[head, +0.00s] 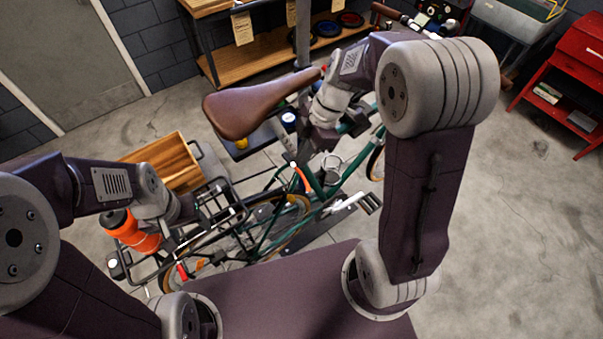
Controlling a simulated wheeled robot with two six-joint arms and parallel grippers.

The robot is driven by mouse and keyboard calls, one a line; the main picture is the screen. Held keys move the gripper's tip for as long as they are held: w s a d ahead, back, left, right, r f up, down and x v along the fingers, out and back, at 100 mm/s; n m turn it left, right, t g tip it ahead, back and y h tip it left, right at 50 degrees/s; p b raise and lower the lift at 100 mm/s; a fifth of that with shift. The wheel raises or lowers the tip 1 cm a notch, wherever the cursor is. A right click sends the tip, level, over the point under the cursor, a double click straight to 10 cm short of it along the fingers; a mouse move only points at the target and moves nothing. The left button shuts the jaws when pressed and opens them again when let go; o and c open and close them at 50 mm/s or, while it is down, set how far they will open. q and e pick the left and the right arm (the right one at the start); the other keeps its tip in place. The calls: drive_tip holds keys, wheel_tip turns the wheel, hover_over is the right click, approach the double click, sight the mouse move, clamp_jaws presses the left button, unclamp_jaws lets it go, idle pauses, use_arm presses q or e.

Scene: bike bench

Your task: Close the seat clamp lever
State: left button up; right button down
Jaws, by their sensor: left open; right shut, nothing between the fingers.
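The brown saddle (250,108) sits on the green bicycle (335,188), upper middle of the head view. My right gripper (318,145) is shut and empty, pointing down just right of the saddle, near the seat post area. Its fingertips are hard to make out against the dark parts there. The seat clamp lever cannot be picked out clearly; an orange curved piece (302,179) shows just below the gripper, but I cannot tell whether it is the lever. My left gripper (190,208) is open over the black rear rack (215,225), to the left of the clamp area.
An orange bottle (138,236) is beside my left wrist, and a wooden crate (165,160) stands behind it. A wooden workbench (265,55) is at the back, a red tool cabinet (580,65) at the right. The floor at right is clear.

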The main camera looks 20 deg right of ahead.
sight(303, 179)
drive_tip(key=p+x, duration=0.2)
drive_tip(key=x, duration=0.8)
drive_tip(key=d, duration=0.1)
drive_tip(key=d+f, duration=0.1)
drive_tip(key=d+p, duration=0.1)
drive_tip(key=d, duration=0.1)
drive_tip(key=shift+w+f, duration=0.3)
drive_tip(key=shift+a, duration=0.1)
